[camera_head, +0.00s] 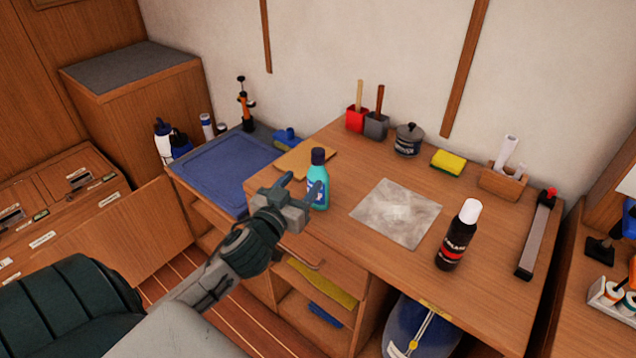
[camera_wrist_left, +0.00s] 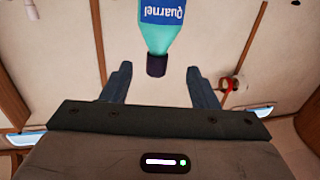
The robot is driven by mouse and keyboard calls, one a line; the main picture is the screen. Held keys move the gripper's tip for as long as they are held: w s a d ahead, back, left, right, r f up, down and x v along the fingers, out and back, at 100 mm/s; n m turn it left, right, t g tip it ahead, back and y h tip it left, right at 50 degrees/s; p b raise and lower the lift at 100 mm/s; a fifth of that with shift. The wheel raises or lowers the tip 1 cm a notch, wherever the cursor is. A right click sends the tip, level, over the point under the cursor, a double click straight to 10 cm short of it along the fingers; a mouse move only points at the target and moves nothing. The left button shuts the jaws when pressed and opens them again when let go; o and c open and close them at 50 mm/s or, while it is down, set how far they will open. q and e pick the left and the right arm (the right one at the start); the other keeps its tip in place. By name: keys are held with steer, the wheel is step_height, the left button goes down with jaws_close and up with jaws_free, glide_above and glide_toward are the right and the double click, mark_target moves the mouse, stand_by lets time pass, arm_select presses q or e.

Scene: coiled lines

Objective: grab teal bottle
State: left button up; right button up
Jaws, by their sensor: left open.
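The teal bottle (camera_head: 321,191) with a dark cap and a blue label stands upright near the left edge of the wooden bench top (camera_head: 345,165). My left gripper (camera_head: 300,183) is open and empty, just in front of and to the left of the bottle, partly overlapping it. In the left wrist view the bottle (camera_wrist_left: 161,26) appears upside down. Its cap shows between my open left fingers (camera_wrist_left: 162,84), with a gap on both sides. Whether a finger touches it cannot be told. My right gripper is not in view.
A black bottle with a white cap (camera_head: 454,245) stands to the right, past a grey sheet (camera_head: 396,212). A tan board (camera_head: 300,160) lies behind the teal bottle. A blue tray (camera_head: 228,172) lies to the left. Holders, a pot (camera_head: 408,140) and a sponge (camera_head: 449,162) line the back.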

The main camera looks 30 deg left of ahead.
mark_target(315, 164)
arm_select(q)
steer(key=w, duration=0.1)
steer(key=w+p, duration=0.1)
steer(key=w, duration=0.3)
steer(key=shift+w+a+r, duration=0.1)
steer(key=shift+a, duration=0.25)
steer(key=w+p, duration=0.2)
steer(key=w, duration=0.1)
steer(key=w+p, duration=0.1)
steer(key=shift+w+a+r, duration=0.15)
steer(key=shift+a+r, duration=0.05)
steer(key=shift+r, duration=0.15)
steer(key=shift+w+f, duration=0.15)
steer(key=shift+w, duration=0.25)
steer(key=shift+s, duration=0.1)
steer(key=shift+c, duration=0.2)
jaws_close()
